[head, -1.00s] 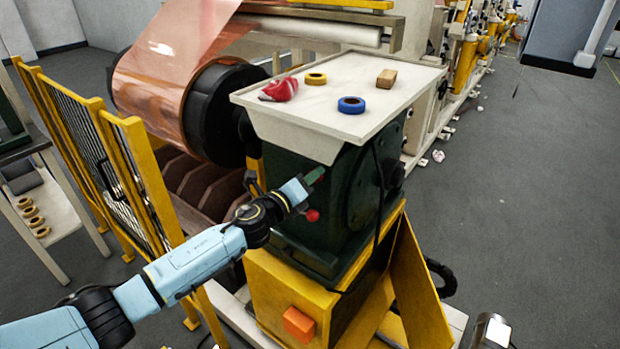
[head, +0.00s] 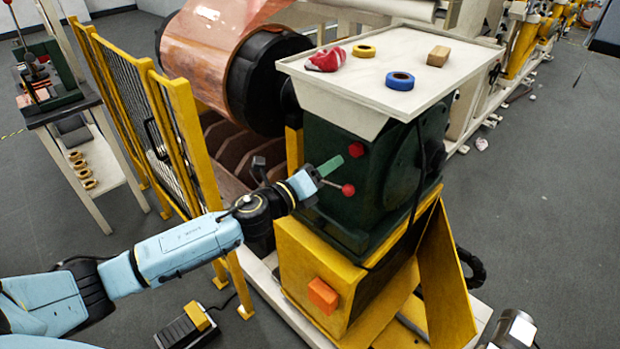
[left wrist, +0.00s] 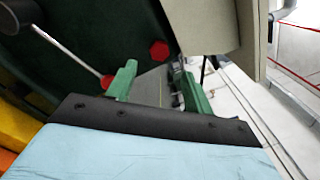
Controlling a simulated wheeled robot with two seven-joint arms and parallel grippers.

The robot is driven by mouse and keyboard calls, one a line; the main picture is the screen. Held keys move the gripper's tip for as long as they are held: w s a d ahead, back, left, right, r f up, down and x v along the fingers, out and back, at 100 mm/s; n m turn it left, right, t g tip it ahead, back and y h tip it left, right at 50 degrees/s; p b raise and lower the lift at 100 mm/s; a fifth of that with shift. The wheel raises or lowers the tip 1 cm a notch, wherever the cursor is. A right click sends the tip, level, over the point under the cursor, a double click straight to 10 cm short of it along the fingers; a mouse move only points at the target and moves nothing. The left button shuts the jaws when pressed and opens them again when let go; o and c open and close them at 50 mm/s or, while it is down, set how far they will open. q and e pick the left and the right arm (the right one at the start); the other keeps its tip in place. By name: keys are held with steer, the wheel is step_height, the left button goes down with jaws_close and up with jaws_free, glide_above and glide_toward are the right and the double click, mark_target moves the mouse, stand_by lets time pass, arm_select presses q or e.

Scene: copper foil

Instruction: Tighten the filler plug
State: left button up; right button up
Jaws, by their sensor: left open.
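The filler plug, a red hexagonal head (head: 356,149), sits on the dark green gearbox housing (head: 330,205) below the white tray. In the left wrist view the plug (left wrist: 160,51) shows beyond and between my green fingertips, with a gap to it. My left gripper (head: 329,168) is open and empty, just left of and slightly below the plug in the head view. Its two spread green fingers (left wrist: 160,82) show in the left wrist view. Whether the plug is fully seated cannot be told.
A lever with a red ball knob (head: 348,190) sticks out just below my left gripper. The white tray (head: 455,72) overhangs the housing, holding two tape rolls, a wooden block and a red item. A yellow guard fence (head: 185,130) stands left.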

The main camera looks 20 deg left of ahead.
arm_select(q)
steer(key=shift+v, duration=2.3)
